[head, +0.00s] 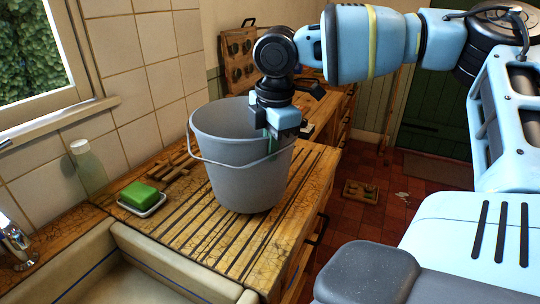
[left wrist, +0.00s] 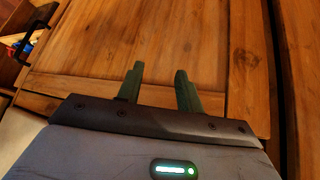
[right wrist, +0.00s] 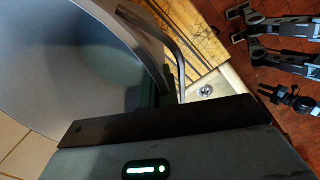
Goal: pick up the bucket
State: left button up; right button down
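The grey bucket (head: 235,170) stands upright on the slatted wooden counter. Its thin wire handle hangs down over the front side. The gripper looks shut on the rim, though the outer finger is mostly hidden. My left gripper (left wrist: 158,80) is open and empty, facing a wooden panel; it is outside the head view.
A green sponge (head: 139,193) on a white dish and a clear bottle (head: 88,168) stand left of the bucket. A sink (head: 150,265) lies in front. The tiled wall is behind. A wooden crate-like item (head: 360,190) lies on the red floor at right.

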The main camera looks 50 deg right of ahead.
jog(key=s+a+r, duration=0.2)
jog(key=s+a, duration=0.7)
jog(key=s, duration=0.4)
jog(key=shift+p, duration=0.3)
jog(key=shift+s, duration=0.15)
